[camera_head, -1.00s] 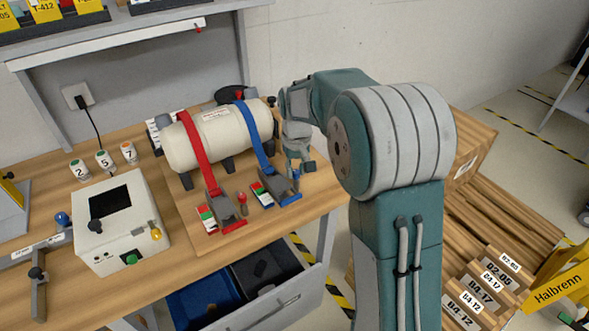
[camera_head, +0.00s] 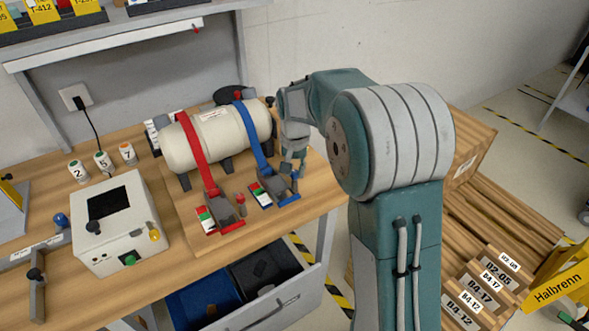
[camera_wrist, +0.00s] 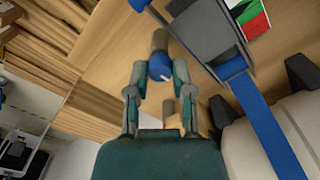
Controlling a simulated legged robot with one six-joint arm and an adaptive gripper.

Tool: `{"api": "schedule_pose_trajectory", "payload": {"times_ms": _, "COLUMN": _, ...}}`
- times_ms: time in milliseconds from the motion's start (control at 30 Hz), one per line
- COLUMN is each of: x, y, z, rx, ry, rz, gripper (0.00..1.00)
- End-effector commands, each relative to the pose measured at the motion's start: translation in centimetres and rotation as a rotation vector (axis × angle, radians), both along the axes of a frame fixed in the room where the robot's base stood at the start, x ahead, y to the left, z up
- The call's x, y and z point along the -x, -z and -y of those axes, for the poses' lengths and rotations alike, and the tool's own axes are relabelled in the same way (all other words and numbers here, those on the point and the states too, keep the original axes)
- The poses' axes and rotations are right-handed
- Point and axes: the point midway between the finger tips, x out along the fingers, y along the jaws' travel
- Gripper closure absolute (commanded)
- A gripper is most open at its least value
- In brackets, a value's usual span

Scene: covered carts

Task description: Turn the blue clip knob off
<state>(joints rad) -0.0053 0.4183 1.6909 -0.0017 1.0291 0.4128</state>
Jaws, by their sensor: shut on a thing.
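The blue clip knob (camera_wrist: 159,67) is a round blue cap with a white pointer mark; it sits between my fingertips in the wrist view. My gripper (camera_wrist: 158,80) is shut on it, with one finger on each side. In the head view my gripper (camera_head: 291,170) is at the right end of the blue clip and mostly hides the knob. The blue clip (camera_head: 272,190) has a dark lever and a green, white and red label (camera_head: 260,195). A blue strap (camera_head: 252,135) runs from it over a cream tank.
The cream tank (camera_head: 220,138) lies just behind the clips. A red clip (camera_head: 231,227) with its red strap (camera_head: 194,150) and small red knob (camera_head: 240,198) stands to the left. A white box (camera_head: 120,240) is farther left. An open drawer (camera_head: 290,298) is below the bench.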

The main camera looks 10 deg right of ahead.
Motion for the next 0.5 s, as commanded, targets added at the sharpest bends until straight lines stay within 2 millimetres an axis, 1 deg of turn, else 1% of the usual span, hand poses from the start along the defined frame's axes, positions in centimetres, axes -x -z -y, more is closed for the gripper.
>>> {"api": "schedule_pose_trajectory", "payload": {"times_ms": 33, "x": 0.35, "y": 0.24, "z": -0.07, "rx": -0.001, "ry": 0.001, "rz": -0.014, "gripper": 1.0}}
{"api": "schedule_pose_trajectory", "payload": {"times_ms": 300, "x": 0.35, "y": 0.25, "z": -0.12, "rx": -0.002, "ry": 0.0, "rz": -0.014, "gripper": 1.0}}
{"api": "schedule_pose_trajectory", "payload": {"times_ms": 333, "x": 0.35, "y": 0.25, "z": -0.12, "rx": -0.002, "ry": 0.0, "rz": -0.014, "gripper": 0.65}}
{"api": "schedule_pose_trajectory", "payload": {"times_ms": 367, "x": 0.34, "y": 0.24, "z": -0.12, "rx": -0.002, "ry": 0.0, "rz": -0.014, "gripper": 0.52}}
{"api": "schedule_pose_trajectory", "payload": {"times_ms": 400, "x": 0.3, "y": 0.22, "z": -0.12, "rx": -0.002, "ry": 0.0, "rz": -0.013, "gripper": 0.35}}
{"api": "schedule_pose_trajectory", "payload": {"times_ms": 500, "x": 0.19, "y": 0.19, "z": -0.11, "rx": -0.002, "ry": -0.001, "rz": -0.01, "gripper": 0.35}}
